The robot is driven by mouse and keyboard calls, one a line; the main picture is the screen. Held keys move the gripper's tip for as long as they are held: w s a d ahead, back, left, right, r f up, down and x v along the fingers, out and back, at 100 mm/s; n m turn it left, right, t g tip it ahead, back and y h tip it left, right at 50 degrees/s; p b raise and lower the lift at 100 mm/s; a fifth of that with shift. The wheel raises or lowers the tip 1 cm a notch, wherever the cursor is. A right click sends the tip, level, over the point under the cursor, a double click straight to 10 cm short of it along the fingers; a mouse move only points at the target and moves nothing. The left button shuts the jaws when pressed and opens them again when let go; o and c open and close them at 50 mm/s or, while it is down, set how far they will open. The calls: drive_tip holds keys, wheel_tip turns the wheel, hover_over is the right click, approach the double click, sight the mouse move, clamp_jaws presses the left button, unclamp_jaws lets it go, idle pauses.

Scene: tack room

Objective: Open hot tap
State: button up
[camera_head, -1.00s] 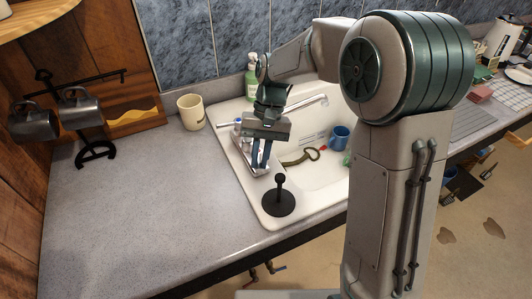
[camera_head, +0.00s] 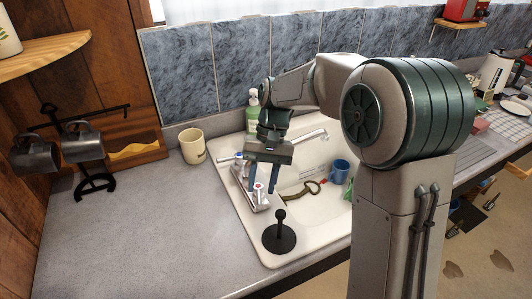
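The tap's chrome body (camera_head: 248,192) is mounted along the left rim of the white sink (camera_head: 262,243), with its spout (camera_head: 312,135) reaching right over the basin. The hot tap handle (camera_head: 258,187), with a red mark on top, is at the near end.
A black upright stand (camera_head: 280,237) is on the near sink rim. The basin holds a blue mug (camera_head: 340,172) and a brass-coloured tool (camera_head: 300,191). A green bottle (camera_head: 253,112) is behind my gripper. A cream mug (camera_head: 192,146) and a mug rack (camera_head: 92,180) are left; the front-left counter is clear.

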drive_tip(key=v, duration=1.1)
drive_tip(key=shift+s, duration=0.15)
drive_tip(key=s+d+f+t+h, duration=0.1)
drive_tip(key=s+d+f+t, duration=0.2)
drive_tip(key=s+d, duration=0.4)
drive_tip(key=s+d+f+t+h, duration=0.1)
drive_tip(key=s+d+f+t, duration=0.3)
drive_tip(key=s+d, duration=0.3)
drive_tip(key=s+t, duration=0.1)
drive_tip(key=s, duration=0.4)
drive_tip(key=shift+s+m, duration=0.25)
drive_tip(key=shift+m, duration=0.15)
idle(0.8)
